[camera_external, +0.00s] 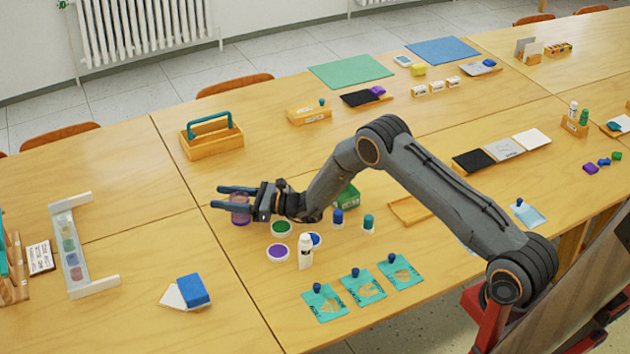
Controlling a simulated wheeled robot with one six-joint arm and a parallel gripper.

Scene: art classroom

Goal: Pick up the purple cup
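The purple cup (240,217) is a translucent purple vessel, upright at the left part of the table. My gripper (218,197) reaches in from the right, with its two blue-grey fingers apart, one on the near side of the cup and one on the far side. The fingertips extend past the cup to the left. The near finger hides part of the cup's upper body. I cannot tell whether the fingers touch it. The cup appears to be at table level.
Paint pots with green (281,228) and purple (278,253) tops and a white bottle (305,252) stand close by. A green box (347,196) is behind my wrist. A wooden caddy (213,146) stands farther back. The table left of the cup is clear up to a white rack (96,285).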

